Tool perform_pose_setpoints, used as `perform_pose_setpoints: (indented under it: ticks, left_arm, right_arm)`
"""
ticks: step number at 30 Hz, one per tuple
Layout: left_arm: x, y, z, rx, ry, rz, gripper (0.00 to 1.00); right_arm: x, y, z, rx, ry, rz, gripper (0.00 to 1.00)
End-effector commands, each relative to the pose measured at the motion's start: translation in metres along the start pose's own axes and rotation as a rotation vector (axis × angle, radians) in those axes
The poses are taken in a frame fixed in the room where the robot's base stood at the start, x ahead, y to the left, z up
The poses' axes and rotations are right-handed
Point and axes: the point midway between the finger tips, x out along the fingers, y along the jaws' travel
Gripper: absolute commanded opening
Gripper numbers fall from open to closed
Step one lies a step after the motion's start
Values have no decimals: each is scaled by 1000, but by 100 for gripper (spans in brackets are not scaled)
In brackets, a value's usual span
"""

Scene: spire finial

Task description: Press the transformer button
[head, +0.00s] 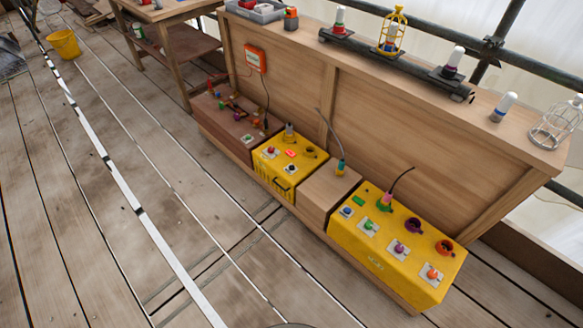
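Two yellow boxes sit on a low wooden ledge against the wooden panel. The smaller yellow box (272,175) has a red button (270,151), a small lit red element (291,154), a dark-centred control (291,168), a round socket (309,150) and a dark handle on its front. The larger yellow box (385,262) carries several coloured buttons, including a blue one (347,212), a green one (368,224), a purple one (399,248) and an orange one (432,272). I cannot tell from labels which box is the transformer. Neither gripper is in view.
A wooden box (325,196) with a cabled plug stands between the yellow boxes. Lamps and a wire cage (556,124) stand on the upper shelf. A yellow bucket (64,43) is far left. The plank floor in front is clear.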

Motion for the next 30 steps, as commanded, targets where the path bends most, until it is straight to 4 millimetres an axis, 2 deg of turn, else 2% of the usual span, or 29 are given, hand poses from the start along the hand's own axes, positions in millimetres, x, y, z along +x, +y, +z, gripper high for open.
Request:
perform_pose_setpoints:
  ticks: [1,5,6,30]
  left_arm:
    - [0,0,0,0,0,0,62]
    - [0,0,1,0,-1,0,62]
    - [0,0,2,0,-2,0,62]
    - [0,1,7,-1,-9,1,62]
  right_arm:
    - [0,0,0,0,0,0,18]
    - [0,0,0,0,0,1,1]
    - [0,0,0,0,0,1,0]
    - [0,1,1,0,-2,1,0]
